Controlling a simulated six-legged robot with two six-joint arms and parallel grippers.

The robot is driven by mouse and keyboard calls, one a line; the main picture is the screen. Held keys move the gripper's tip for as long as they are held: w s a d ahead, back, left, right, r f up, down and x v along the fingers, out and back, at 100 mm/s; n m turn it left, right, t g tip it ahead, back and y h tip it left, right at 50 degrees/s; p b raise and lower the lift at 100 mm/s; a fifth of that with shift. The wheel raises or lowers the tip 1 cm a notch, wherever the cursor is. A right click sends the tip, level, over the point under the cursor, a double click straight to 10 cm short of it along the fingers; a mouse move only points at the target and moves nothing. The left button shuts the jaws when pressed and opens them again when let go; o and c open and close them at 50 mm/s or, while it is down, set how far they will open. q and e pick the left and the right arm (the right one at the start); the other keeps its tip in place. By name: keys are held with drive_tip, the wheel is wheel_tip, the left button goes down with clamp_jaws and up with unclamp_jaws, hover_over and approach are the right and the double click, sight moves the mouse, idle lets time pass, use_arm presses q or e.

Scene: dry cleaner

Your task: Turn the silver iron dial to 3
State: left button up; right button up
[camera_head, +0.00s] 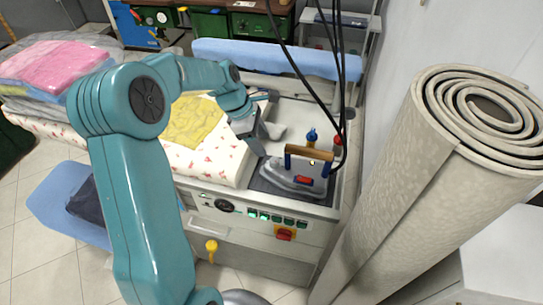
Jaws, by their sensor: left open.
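The silver iron (292,176) with a brown wooden handle (309,152) and a red part on its side rests on a dark pad at the right end of the ironing station. Its dial is too small to make out clearly. My left gripper (266,141) is open, just left of and behind the iron's handle, and looks apart from it. My left arm comes in from the left and bends over the padded board. My right gripper is not in view.
Black cables (335,80) hang down to the iron. A large rolled beige carpet (430,170) stands close on the right. A yellow cloth (193,122) lies on the floral padded board (205,160). The control panel (260,212) with a red switch is at the front.

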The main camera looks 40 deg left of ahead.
sight(274, 160)
use_arm(q)
drive_tip(key=x, duration=0.8)
drive_tip(key=shift+w+f, duration=0.1)
drive_tip(key=shift+f, duration=0.05)
drive_tip(key=c, duration=1.1)
